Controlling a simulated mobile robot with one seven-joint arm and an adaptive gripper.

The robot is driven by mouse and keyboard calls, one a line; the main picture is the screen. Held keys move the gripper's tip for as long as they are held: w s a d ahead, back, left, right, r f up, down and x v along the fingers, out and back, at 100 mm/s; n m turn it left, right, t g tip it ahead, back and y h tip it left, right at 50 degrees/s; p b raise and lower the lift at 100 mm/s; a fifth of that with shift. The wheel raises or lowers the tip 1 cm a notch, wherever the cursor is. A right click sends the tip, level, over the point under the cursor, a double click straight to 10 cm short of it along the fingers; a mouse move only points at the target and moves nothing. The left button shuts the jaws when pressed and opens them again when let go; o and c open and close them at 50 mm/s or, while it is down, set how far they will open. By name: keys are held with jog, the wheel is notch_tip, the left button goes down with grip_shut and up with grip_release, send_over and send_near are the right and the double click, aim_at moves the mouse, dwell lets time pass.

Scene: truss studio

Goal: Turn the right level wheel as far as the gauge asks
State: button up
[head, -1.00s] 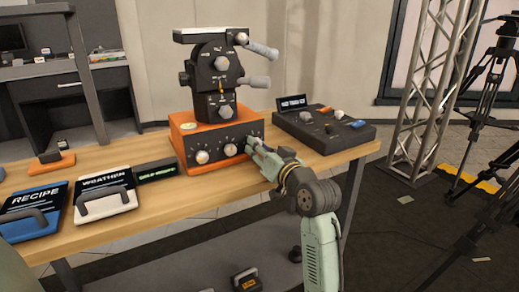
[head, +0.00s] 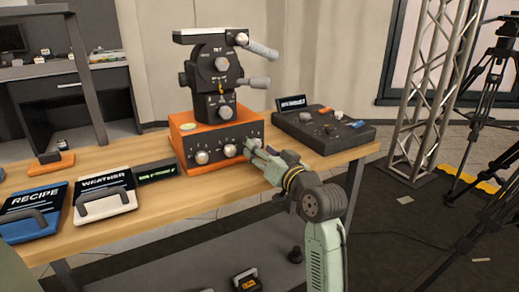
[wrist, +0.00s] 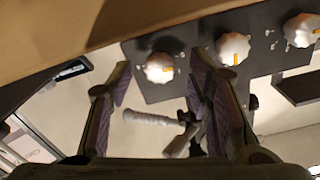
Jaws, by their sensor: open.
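The orange-sided box (head: 205,187) under the tripod head has a dark front panel with white wheels. The left wheel (head: 201,157) and middle wheel (head: 230,150) show; my gripper (head: 249,145) covers the right one in the head view. The wrist view looks inverted: there the right wheel (wrist: 160,67), white with an orange pointer mark, appears leftmost. My open gripper (wrist: 160,85) has its two fingers on either side of this wheel in the picture; contact cannot be told.
A black control console (head: 318,132) with a lit sign stands right of the box. A small green-lettered display (head: 156,172), a WEATHER board (head: 104,196) and a RECIPE board (head: 34,212) lie left. A metal truss (head: 427,90) stands beyond the table.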

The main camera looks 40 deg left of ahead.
jog(key=v, duration=1)
jog(key=shift+d, duration=0.15)
